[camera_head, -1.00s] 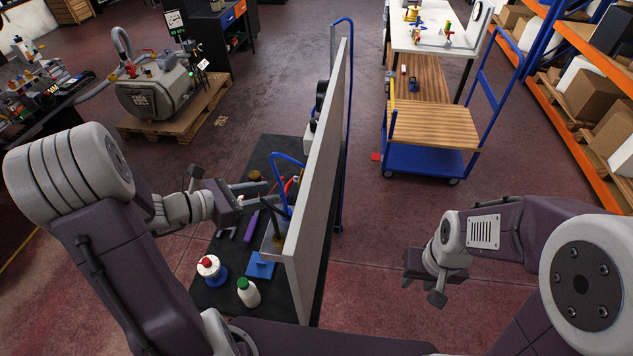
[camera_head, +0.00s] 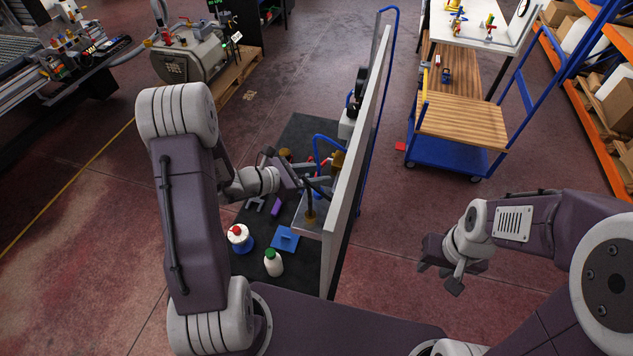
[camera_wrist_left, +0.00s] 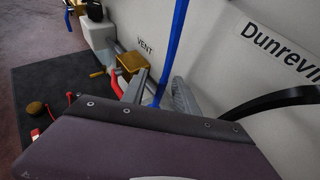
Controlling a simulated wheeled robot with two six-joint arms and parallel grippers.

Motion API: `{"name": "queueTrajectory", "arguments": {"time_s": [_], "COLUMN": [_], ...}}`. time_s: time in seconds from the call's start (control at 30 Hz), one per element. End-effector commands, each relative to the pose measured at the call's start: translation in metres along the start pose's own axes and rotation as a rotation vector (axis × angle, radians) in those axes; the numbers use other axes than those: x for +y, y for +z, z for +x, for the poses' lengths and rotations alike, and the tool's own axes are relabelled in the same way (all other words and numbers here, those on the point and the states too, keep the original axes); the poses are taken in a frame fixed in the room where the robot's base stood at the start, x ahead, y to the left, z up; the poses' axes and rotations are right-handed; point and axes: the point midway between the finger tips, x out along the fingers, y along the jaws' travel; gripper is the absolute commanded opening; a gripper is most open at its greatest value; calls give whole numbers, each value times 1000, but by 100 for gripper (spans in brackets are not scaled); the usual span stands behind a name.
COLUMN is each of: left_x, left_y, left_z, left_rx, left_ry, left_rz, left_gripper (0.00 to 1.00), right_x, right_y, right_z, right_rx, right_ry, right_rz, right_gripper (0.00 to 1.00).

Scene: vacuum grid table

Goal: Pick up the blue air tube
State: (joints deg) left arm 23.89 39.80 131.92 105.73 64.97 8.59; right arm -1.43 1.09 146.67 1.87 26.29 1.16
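The blue air tube (camera_head: 322,137) arches beside the white panel (camera_head: 362,130) in the head view. In the left wrist view the tube (camera_wrist_left: 175,50) runs down between the two grey fingers of my left gripper (camera_wrist_left: 160,92). Those fingers stand apart with the tube between them, and I see no clear grip on it. The tube's lower end is hidden behind the gripper body. In the head view my left gripper (camera_head: 322,178) is close to the panel's left face. My right gripper (camera_head: 440,279) is open and empty over the floor, right of the panel.
The dark bench top (camera_head: 300,130) holds a white bottle with a green cap (camera_head: 273,264), a red-capped container (camera_head: 239,238) and a blue block (camera_head: 286,238). A black cable (camera_wrist_left: 270,100) curves close to the left gripper. A blue cart (camera_head: 440,152) stands beyond the panel.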

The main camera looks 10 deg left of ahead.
Motion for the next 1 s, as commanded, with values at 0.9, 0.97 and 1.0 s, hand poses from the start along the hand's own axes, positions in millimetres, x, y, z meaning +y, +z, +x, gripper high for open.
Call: {"name": "queueTrajectory", "arguments": {"time_s": [0.9,0.97,1.0], "left_x": [0,0,0], "left_y": [21,31,38], "left_z": [-9,-13,-16], "left_rx": [-3,-3,-3], "left_ry": [1,1,2], "left_rz": [5,7,8], "left_gripper": [0,0,0], "right_x": [0,0,0], "right_y": [1,1,1], "right_z": [5,7,8], "right_rx": [0,0,0], "right_ry": [0,0,0], "right_rz": [0,0,0], "right_gripper": [36,36,36]}}
